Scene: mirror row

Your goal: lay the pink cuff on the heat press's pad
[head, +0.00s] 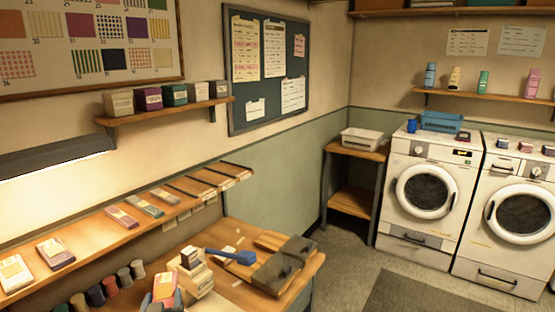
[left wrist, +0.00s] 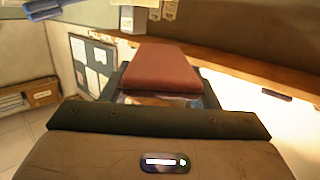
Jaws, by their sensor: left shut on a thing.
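My left gripper (left wrist: 160,92) is shut on the pink cuff (left wrist: 160,66), which looks reddish brown in the shade of the left wrist view. The cuff sticks out flat beyond the dark fingers. In the head view, a pink piece with a pale label, apparently this cuff (head: 165,284), shows at the bottom edge, held up near the bench. Close to its right is the cream heat press (head: 198,281) with a blue lever (head: 232,257). I cannot make out the press's pad clearly. The lever also seems to show at the top left of the wrist view. My right gripper is not in view.
The wooden bench (head: 235,292) carries dark blocks on boards (head: 285,268) right of the press. A sloping ledge (head: 90,232) with labelled folded pieces runs along the wall behind. Spools stand at the lower left. Washing machines (head: 430,195) are far right.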

